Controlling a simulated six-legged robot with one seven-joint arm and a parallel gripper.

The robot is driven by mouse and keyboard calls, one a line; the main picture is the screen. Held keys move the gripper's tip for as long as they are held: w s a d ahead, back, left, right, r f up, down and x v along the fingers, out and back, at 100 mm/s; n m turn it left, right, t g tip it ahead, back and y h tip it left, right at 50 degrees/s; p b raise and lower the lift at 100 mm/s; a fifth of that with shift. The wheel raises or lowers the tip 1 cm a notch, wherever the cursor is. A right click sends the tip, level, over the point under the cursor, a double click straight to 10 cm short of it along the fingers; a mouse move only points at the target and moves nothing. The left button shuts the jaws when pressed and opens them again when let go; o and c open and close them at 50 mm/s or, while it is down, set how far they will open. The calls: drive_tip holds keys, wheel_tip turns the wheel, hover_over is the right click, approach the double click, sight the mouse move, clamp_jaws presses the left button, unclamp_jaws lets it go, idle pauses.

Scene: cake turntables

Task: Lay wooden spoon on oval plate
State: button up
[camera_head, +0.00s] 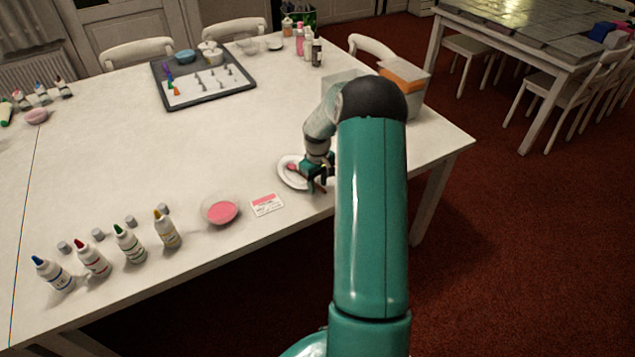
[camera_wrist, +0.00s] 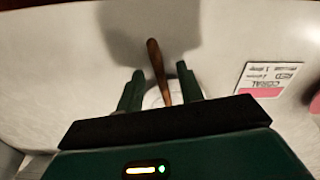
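The oval plate (camera_head: 286,181) is white and lies near the table's front edge, partly hidden behind my arm in the head view. A small part of its rim shows in the wrist view (camera_wrist: 151,98). The brown wooden spoon (camera_wrist: 156,62) shows its handle between my fingers in the wrist view, pointing away from the plate; its bowl end is hidden by my gripper body. My gripper (camera_wrist: 160,74) is open, with a gap on each side of the handle. In the head view my gripper (camera_head: 316,184) is over the plate's right side.
A bowl of pink icing (camera_head: 222,212) and a label card (camera_head: 267,205) lie left of the plate. Several squeeze bottles (camera_head: 128,243) stand along the front edge. A dark tray (camera_head: 205,82) with piping tips lies farther back. The table's middle is clear.

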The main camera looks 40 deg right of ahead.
wheel_tip(320, 180, up, 14)
drive_tip(key=shift+f, duration=0.15)
idle(0.7)
drive_tip(key=s+a+r+t+h, duration=0.1)
drive_tip(key=s+a+r, duration=0.2)
drive_tip(key=a+r, duration=0.6)
drive_tip(key=s+a+r+t+h, duration=0.1)
drive_tip(key=s+a+r, duration=0.1)
drive_tip(key=a+r, duration=0.65)
drive_tip(key=s+a+t+y, duration=0.2)
drive_tip(key=s+a+t, duration=0.1)
drive_tip(key=s+a, duration=1.4)
drive_tip(key=shift+s+a+t, duration=0.3)
drive_tip(key=shift+a, duration=0.15)
drive_tip(key=shift+r, duration=0.1)
